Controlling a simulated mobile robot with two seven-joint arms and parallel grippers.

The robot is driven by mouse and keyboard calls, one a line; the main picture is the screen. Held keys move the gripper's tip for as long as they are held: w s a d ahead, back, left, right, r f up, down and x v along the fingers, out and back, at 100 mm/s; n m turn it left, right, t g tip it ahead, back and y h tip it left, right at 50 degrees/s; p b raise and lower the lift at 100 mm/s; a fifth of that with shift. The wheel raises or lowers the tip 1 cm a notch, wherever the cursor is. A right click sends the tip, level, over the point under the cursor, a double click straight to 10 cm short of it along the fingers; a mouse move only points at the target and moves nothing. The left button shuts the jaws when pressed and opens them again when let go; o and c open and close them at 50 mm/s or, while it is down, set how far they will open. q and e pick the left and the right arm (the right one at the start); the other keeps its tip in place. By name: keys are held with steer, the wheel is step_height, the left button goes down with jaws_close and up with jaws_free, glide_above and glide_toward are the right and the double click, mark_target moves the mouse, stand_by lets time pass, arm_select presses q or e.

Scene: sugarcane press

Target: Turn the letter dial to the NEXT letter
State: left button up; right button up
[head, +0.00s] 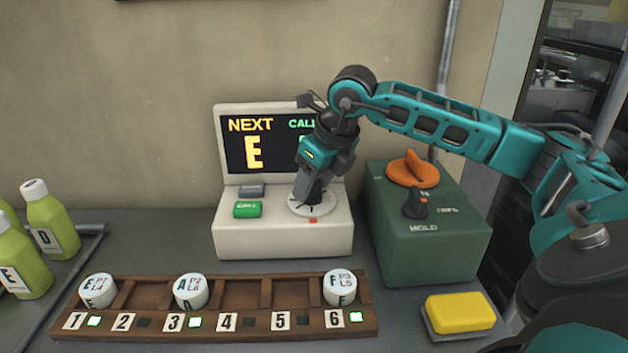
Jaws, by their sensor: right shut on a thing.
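The letter dial (322,210) is a pale round disc on top of the cream console (284,242), with a red mark on the console's front edge below it. My right gripper (306,203) points down onto the dial and is shut on it; the gripper hides the dial's knob and most of its letters. The screen (252,150) on the console reads NEXT with a yellow E under it. A CALL column beside it is partly hidden by my right gripper. My left gripper is not in view.
A green CALL button (248,210) and a grey button (252,190) sit left of the dial. A green box (430,245) with an orange knob stands right. Green bottles (52,225) stand left.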

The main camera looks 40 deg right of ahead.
steer(key=shift+n, duration=0.3)
steer(key=shift+d+n+y, duration=0.1)
steer(key=shift+n+y, duration=0.2)
steer(key=shift+n, duration=0.3)
steer(key=shift+r+n+y+p, duration=0.1)
steer(key=shift+n+y+p, duration=0.35)
steer(key=shift+n, duration=0.65)
steer(key=shift+w+d+n+g+y+p, duration=0.1)
steer(key=shift+n+g+y+p, duration=0.35)
steer(key=shift+n, duration=0.7)
steer(key=shift+w+d+n+g+y+p, duration=0.1)
steer(key=shift+n+g+y+p, duration=0.3)
steer(key=shift+n, duration=0.75)
steer(key=o, duration=1)
steer(key=shift+s, duration=0.1)
steer(key=shift+o, duration=0.2)
